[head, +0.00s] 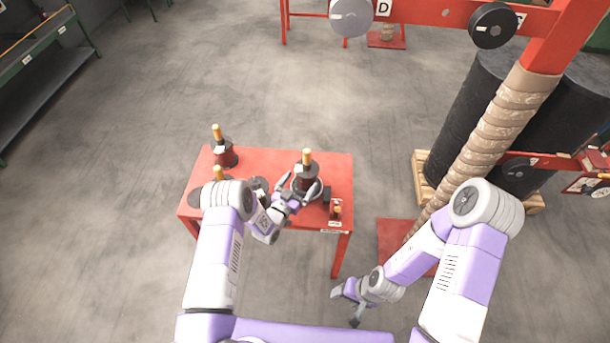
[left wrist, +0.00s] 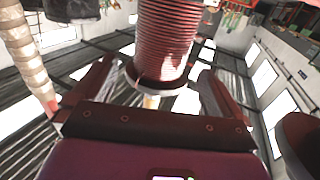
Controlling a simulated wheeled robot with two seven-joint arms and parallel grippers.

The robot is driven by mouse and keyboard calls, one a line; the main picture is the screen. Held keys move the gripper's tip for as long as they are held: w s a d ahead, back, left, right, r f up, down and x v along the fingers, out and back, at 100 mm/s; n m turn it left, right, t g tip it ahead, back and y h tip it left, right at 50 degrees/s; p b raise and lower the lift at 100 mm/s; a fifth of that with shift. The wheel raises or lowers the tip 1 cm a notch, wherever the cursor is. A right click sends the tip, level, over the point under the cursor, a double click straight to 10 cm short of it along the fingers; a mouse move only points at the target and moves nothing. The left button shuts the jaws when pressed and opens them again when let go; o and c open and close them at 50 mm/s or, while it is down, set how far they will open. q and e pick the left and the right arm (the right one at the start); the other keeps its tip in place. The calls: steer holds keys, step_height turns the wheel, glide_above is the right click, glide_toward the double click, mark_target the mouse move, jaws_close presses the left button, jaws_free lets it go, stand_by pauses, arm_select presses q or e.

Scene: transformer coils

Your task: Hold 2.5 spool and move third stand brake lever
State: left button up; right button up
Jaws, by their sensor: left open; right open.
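A dark red spool with a yellow-orange top (head: 307,172) stands upright on the right part of the red table (head: 270,163). My left gripper (head: 303,192) is open, with its fingers around the spool's near side. In the left wrist view the red-wound spool (left wrist: 165,45) sits between the two open fingers (left wrist: 150,88); I cannot tell whether they touch it. My right gripper (head: 347,302) is open and empty, low near the floor, right of the table. Red stands carry round discs (head: 351,16) and (head: 493,25); I cannot tell which part is the third stand's brake lever.
Another spool (head: 224,152) stands at the table's back left, and a third shows partly behind my left arm. A small item (head: 336,211) lies at the table's right edge. A brown wrapped column (head: 490,140) and black cylinders (head: 470,110) stand right. Floor behind the table is clear.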

mark_target(306, 174)
arm_select(q)
steer(key=shift+x, duration=2.55)
